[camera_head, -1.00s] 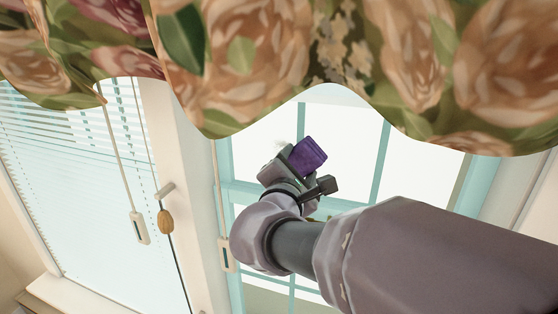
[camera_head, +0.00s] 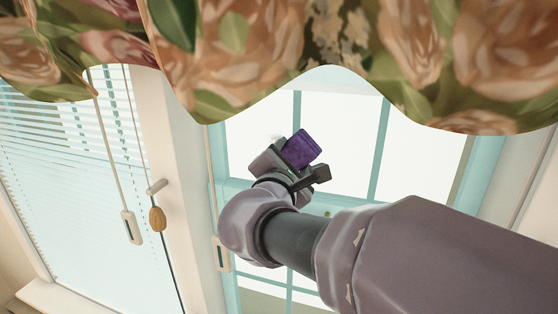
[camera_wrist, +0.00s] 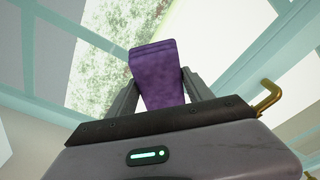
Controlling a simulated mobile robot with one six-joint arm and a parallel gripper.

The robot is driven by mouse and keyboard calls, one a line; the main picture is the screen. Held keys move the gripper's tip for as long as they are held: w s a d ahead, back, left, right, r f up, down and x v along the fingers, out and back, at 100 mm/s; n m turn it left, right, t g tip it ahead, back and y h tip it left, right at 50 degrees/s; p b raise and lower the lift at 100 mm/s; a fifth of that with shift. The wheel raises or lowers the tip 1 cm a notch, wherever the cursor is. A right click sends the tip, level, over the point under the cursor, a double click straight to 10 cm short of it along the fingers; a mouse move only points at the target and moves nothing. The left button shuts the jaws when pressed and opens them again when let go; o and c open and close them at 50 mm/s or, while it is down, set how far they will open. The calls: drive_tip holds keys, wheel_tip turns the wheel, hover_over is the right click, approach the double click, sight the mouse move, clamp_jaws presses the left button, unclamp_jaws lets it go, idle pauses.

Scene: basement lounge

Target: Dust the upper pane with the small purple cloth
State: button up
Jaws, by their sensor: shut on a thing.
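The small purple cloth (camera_head: 301,149) is folded and held in my gripper (camera_head: 288,160), which is shut on it. In the wrist view the cloth (camera_wrist: 158,75) stands up between the two fingers of my gripper (camera_wrist: 160,92). The upper pane (camera_head: 338,138) shows bright white behind the cloth, framed by pale teal bars. Its top is hidden by the floral valance. In the wrist view foliage and bright light show through the glass (camera_wrist: 105,65) behind the cloth. I cannot tell whether the cloth touches the pane.
A floral valance (camera_head: 330,40) hangs across the top, close above my gripper. A window with blinds (camera_head: 100,190) is at left, with a cord and a wooden pull (camera_head: 157,219) beside it. A brass handle (camera_wrist: 268,98) sits right of my gripper in the wrist view.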

sight(263, 149)
drive_tip(key=shift+w+a, duration=0.4)
drive_tip(key=shift+a, duration=0.75)
drive_tip(key=shift+w+a, duration=0.45)
drive_tip(key=shift+a, duration=0.7)
drive_tip(key=shift+w+a, duration=0.4)
drive_tip(key=shift+a, duration=0.75)
drive_tip(key=shift+f+b+v, duration=0.15)
drive_tip(key=shift+b+v, duration=0.15)
drive_tip(key=shift+v, duration=1.15)
drive_tip(key=shift+f+b+v, duration=0.1)
drive_tip(key=shift+b+v, duration=0.15)
drive_tip(key=shift+v, duration=1.25)
drive_tip(key=shift+a, duration=0.15)
drive_tip(key=v, duration=0.3)
drive_tip(key=shift+w+a+f+b, duration=0.1)
drive_tip(key=shift+f+b, duration=0.05)
drive_tip(key=shift+b, duration=0.15)
drive_tip(key=shift+w, duration=0.1)
drive_tip(key=b+x, duration=0.1)
drive_tip(key=x, duration=0.5)
drive_tip(key=shift+w+d+r, duration=0.2)
drive_tip(key=shift+w+d, duration=0.05)
drive_tip(key=shift+d, duration=0.1)
drive_tip(key=shift+x, duration=1)
